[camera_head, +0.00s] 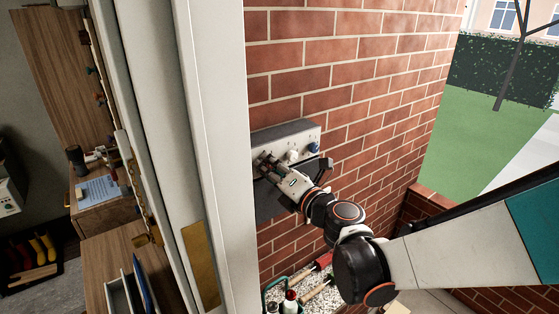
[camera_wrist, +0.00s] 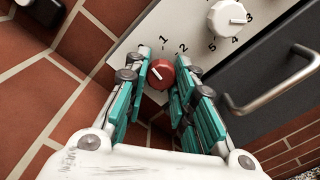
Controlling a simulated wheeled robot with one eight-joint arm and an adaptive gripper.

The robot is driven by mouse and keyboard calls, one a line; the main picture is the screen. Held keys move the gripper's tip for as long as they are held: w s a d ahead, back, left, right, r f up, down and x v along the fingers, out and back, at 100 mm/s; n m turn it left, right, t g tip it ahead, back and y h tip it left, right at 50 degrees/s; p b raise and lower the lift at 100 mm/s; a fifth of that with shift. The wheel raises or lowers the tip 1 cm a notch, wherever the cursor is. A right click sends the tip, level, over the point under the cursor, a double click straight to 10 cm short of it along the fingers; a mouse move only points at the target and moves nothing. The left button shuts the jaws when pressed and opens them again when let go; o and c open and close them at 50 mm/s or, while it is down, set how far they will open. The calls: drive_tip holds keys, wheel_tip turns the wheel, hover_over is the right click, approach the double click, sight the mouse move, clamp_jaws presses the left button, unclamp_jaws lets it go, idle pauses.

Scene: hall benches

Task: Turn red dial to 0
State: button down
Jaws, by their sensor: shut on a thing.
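The red dial (camera_wrist: 161,73) sits on a pale panel (camera_wrist: 140,35) mounted on the brick wall. It is round with a short white pointer mark that slants toward the upper left of the wrist view. In the head view, my gripper (camera_head: 267,166) reaches the panel's left part and hides the red dial there.
A white dial (camera_wrist: 227,18) with numbers is beside the red one. In the head view, a blue dial (camera_head: 314,148) is further right. A metal handle (camera_wrist: 275,85) juts from the dark front below. A white post (camera_head: 215,120) stands left of the panel. Bottles and tools lie below.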

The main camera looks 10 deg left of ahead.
drive_tip(key=shift+w+d+n, duration=0.1)
drive_tip(key=shift+n, duration=1)
drive_tip(key=c, duration=1.3)
unclamp_jaws()
drive_tip(key=shift+c, duration=0.2)
drive_tip(key=shift+w+d, duration=0.15)
drive_tip(key=shift+d, duration=0.1)
